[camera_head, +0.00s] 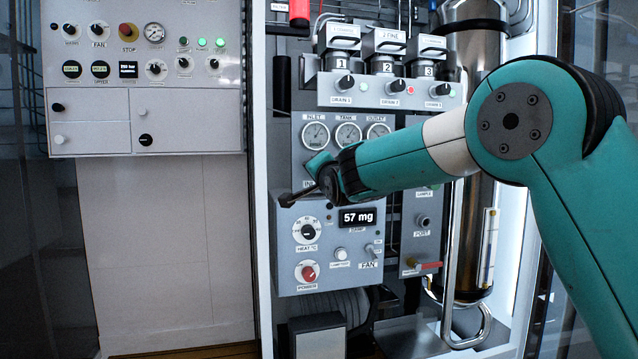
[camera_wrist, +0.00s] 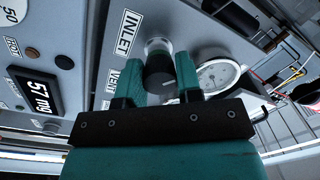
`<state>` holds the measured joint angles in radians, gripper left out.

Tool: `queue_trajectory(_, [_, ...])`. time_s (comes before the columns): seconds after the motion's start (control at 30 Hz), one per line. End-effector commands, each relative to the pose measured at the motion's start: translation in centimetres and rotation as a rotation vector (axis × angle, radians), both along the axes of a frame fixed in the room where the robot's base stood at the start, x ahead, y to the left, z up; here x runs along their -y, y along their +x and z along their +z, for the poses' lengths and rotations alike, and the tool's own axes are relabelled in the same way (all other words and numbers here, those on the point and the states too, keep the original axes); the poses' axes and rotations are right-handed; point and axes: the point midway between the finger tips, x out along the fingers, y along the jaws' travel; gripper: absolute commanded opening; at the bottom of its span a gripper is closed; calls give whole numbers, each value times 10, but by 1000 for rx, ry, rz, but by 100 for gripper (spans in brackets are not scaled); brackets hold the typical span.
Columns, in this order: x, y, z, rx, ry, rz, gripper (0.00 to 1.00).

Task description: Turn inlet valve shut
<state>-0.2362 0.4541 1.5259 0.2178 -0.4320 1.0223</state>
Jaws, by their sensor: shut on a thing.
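The inlet valve has a dark round knob (camera_wrist: 160,74) on a silver stem, beside the INLET label (camera_wrist: 129,33) in the wrist view. A VENT label (camera_wrist: 110,82) is nearer on the same grey panel. My gripper (camera_wrist: 161,70) has one teal finger on each side of the knob and is shut on it. In the head view my gripper (camera_head: 319,164) is at the panel below the INLET gauge (camera_head: 315,135), and my wrist hides the valve there. I cannot tell how far the valve is turned.
Round gauges (camera_head: 348,135) sit just above, and one gauge (camera_wrist: 217,76) is close to the right finger. Below is a control box with a 57 mg display (camera_head: 357,217), a heat dial (camera_head: 307,231) and a red power knob (camera_head: 308,272). A metal cylinder (camera_head: 470,235) stands right.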

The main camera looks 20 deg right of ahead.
Motion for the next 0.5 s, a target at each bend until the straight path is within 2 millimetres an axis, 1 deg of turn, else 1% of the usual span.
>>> queue_trajectory(0.03, [0,0,-4,-1,42,-2,9])
queue_trajectory(0.5, [0,0,-2,0,487,-2,9])
